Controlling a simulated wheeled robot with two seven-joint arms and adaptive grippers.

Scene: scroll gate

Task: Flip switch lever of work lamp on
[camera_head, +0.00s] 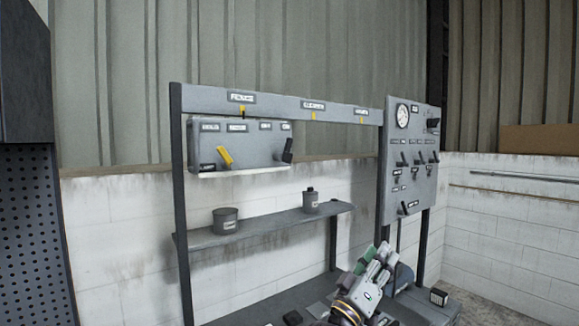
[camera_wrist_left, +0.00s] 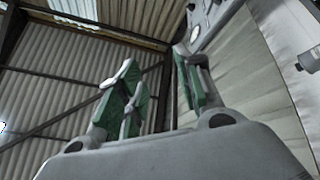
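A grey upright panel (camera_head: 412,160) on the right of the rack carries several small dark switch levers (camera_head: 418,157) under tiny labels. The labels are too small to read, so I cannot tell which lever belongs to the work lamp. My left gripper (camera_head: 376,256) is below and left of the panel, apart from it, with its green-padded fingers pointing up. In the left wrist view the fingers (camera_wrist_left: 154,62) stand apart with nothing between them. My right gripper is not in view.
A grey box (camera_head: 255,146) on the rack has a yellow lever (camera_head: 225,156) and a dark lever (camera_head: 288,150). Below it, a shelf (camera_head: 265,222) holds a tin (camera_head: 225,220) and a bottle (camera_head: 311,200). A gauge (camera_head: 403,115) tops the panel. A small dark box (camera_head: 438,297) stands at lower right.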

